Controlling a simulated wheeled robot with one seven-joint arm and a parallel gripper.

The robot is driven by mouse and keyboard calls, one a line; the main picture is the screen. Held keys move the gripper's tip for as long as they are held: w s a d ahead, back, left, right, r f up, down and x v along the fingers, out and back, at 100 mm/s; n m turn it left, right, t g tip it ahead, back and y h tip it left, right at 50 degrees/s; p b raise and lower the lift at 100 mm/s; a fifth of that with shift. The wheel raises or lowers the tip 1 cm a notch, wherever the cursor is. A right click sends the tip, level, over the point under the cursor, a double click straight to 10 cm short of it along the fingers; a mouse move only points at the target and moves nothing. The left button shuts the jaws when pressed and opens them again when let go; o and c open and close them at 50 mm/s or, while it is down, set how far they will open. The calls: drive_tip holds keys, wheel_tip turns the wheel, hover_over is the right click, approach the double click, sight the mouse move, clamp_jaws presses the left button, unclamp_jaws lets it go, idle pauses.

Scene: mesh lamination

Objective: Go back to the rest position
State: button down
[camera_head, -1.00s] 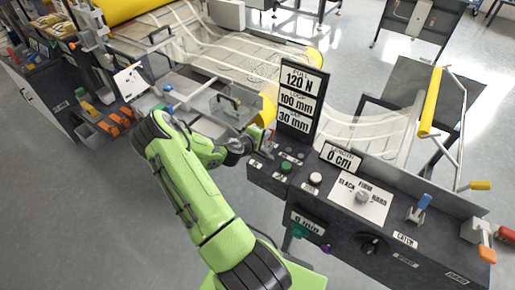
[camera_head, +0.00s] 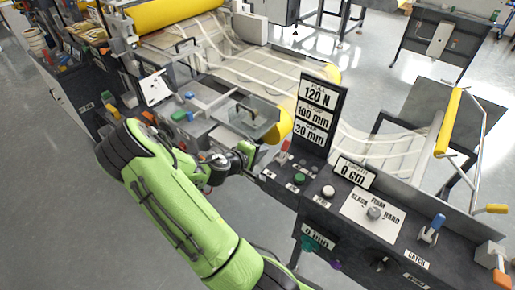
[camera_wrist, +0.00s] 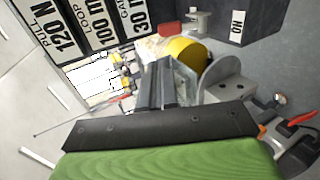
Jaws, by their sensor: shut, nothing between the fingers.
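My green arm (camera_head: 180,205) reaches up from the bottom of the head view. My gripper (camera_head: 248,150) is at its end, at the left end of the dark control panel (camera_head: 400,222). It is left of the black sign (camera_head: 318,112) reading 120 N, 100 mm and 30 mm. The gripper is small there, and I see nothing held in it. In the wrist view the dark fingers (camera_wrist: 160,82) are together and empty, in front of a yellow roller end (camera_wrist: 188,50). The sign (camera_wrist: 90,30) shows tilted at upper left.
The panel carries a green button (camera_head: 299,179), a white button (camera_head: 328,191), a knob (camera_head: 375,212) and a blue-handled lever (camera_head: 432,228). A clear-topped tray (camera_head: 245,118) lies just behind the gripper. Mesh web (camera_head: 230,55) runs under a yellow roller (camera_head: 175,12). Grey floor (camera_head: 60,230) is open at left.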

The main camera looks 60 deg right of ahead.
drive_tip(key=shift+a+r, duration=0.1)
drive_tip(key=w+a+r+m+t+y, duration=0.1)
drive_tip(key=w+a+r+t+y, duration=0.2)
drive_tip(key=a, duration=0.5)
drive_tip(key=a+r+m+t+y, duration=0.1)
drive_tip(key=a+r+y, duration=0.25)
drive_tip(key=a, duration=0.45)
drive_tip(key=w+a+r+t+y, duration=0.1)
drive_tip(key=w+a+r+y, duration=0.2)
drive_tip(key=a, duration=0.5)
drive_tip(key=s+a+r+n+t+y, duration=0.1)
drive_tip(key=s+a+r+n, duration=0.1)
drive_tip(key=s+a+r, duration=0.2)
drive_tip(key=s+a+r+n+t+y, duration=0.1)
drive_tip(key=s+a+r, duration=0.4)
drive_tip(key=a, duration=0.5)
drive_tip(key=shift+s+a+n+t+y, duration=0.3)
drive_tip(key=shift+s+y, duration=0.35)
drive_tip(key=shift+s, duration=0.55)
drive_tip(key=shift+d, duration=0.1)
